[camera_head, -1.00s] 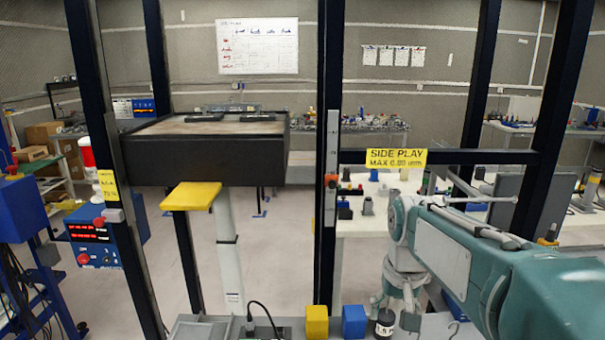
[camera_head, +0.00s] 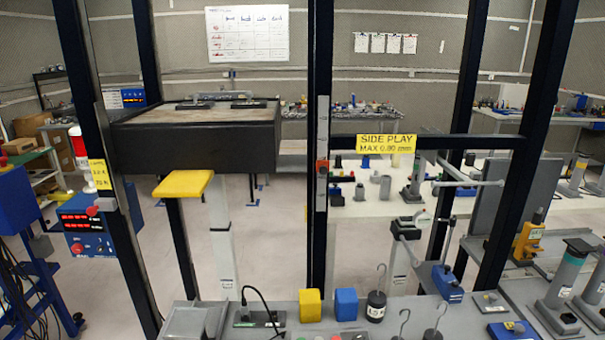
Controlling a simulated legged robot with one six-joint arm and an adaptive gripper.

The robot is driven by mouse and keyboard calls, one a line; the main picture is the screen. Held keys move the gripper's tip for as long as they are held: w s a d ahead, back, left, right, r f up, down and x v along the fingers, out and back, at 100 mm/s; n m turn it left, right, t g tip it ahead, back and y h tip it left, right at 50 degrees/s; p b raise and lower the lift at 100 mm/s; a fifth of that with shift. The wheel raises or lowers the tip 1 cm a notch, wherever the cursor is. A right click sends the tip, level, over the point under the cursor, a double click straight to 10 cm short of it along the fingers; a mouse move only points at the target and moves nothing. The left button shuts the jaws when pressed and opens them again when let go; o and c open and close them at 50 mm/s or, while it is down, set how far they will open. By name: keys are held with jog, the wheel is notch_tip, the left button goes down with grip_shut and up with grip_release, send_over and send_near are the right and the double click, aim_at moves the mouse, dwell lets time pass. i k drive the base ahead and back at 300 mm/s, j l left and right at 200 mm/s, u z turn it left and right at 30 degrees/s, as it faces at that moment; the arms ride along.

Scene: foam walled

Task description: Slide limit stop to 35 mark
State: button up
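A small orange-red slider (camera_head: 322,167), which looks like the limit stop, sits on a pale vertical scale strip (camera_head: 323,115) on the middle black post. It is below the middle of the strip. The scale's marks are too small to read, so I cannot tell which mark it is at. My gripper and arm are not in view now, and nothing touches the slider.
A black crossbar with a yellow SIDE PLAY sign (camera_head: 386,144) runs right from the post. A dark box-like platform (camera_head: 205,145) is at left. A grey bench in front holds a yellow block (camera_head: 309,305), a blue block (camera_head: 346,304) and hooked weights (camera_head: 376,306).

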aim_at(323, 165)
jog(key=k+j, duration=0.15)
jog(key=k, duration=0.25)
jog(key=k+j, duration=0.2)
jog(key=k, duration=0.2)
jog(key=k+j, duration=0.15)
jog(key=k, duration=0.3)
